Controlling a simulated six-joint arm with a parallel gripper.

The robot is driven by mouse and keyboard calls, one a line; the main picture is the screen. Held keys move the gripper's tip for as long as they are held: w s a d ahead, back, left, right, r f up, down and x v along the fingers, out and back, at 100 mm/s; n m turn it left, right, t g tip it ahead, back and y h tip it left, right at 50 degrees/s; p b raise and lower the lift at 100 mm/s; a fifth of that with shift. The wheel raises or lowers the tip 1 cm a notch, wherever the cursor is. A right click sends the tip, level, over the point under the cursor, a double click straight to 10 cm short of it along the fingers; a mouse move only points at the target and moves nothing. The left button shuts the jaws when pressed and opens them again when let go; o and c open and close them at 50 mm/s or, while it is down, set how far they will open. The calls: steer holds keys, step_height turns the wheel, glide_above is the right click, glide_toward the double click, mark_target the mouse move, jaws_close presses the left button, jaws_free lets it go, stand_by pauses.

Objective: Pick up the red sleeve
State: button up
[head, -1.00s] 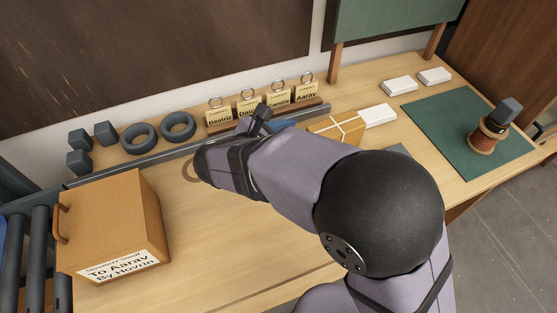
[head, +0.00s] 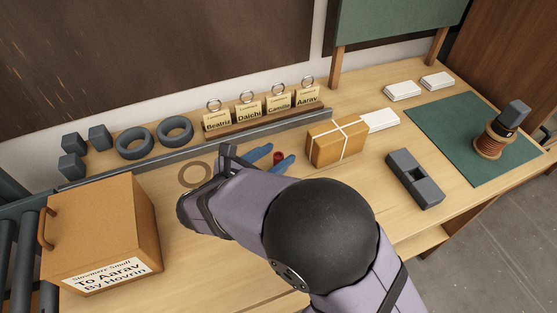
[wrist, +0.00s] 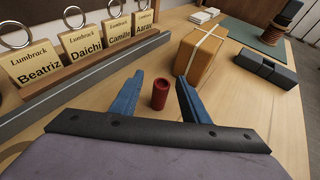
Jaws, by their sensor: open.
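The red sleeve (wrist: 160,92) is a small red tube with a dark hole in its top. It stands upright on the wooden table. In the head view the sleeve (head: 278,156) shows just beyond the blue fingers. My gripper (wrist: 158,84) is open, with its two blue fingers on either side of the sleeve in the wrist view and clear gaps between. My gripper in the head view (head: 275,156) is low over the table. Whether the fingers touch the table is not clear.
A string-tied brown box (head: 337,142) stands close to the right. Behind are a grey rail (head: 230,135) and tags on a stand (head: 262,122). A grey slotted block (head: 414,178) and large tan box (head: 105,235) lie farther off. A flat ring (head: 195,174) lies left.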

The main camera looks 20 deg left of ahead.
mark_target(281, 154)
steer(key=shift+p+x, duration=0.5)
steer(key=shift+x, duration=2.05)
steer(key=shift+s+d+f, duration=0.1)
steer(key=shift+s, duration=0.05)
steer(key=shift+c, duration=0.7)
jaws_close()
